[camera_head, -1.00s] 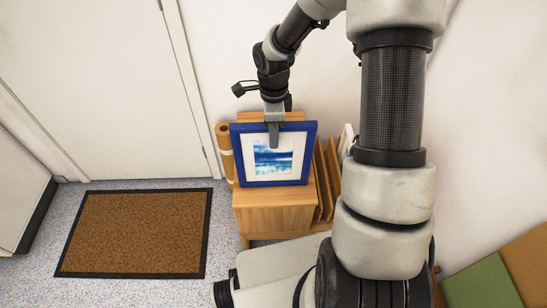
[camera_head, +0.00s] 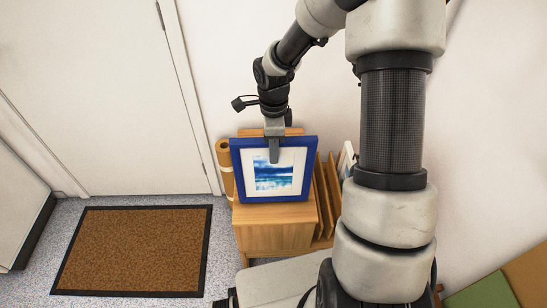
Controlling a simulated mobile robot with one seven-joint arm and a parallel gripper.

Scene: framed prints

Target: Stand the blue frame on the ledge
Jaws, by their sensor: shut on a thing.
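The blue frame (camera_head: 237,181) holds a blue seascape print in a white mat, its picture side facing me. My gripper (camera_head: 274,155) is shut on its top edge, near the middle, with one finger showing over the front. The frame is roughly upright in front of a wooden strip (camera_head: 252,132) by the wall, which may be the ledge; I cannot tell. The frame's lower edge appears over the top of a small wooden cabinet (camera_head: 274,213). I cannot tell whether it touches. The frame hides most of what lies behind it.
A brown roll (camera_head: 225,158) stands left of the cabinet. Brown panels (camera_head: 324,201) and a pale frame (camera_head: 346,160) lean at its right. A brown doormat (camera_head: 135,250) lies on the floor before a white door (camera_head: 100,100). Green and brown boards (camera_head: 487,295) are at lower right.

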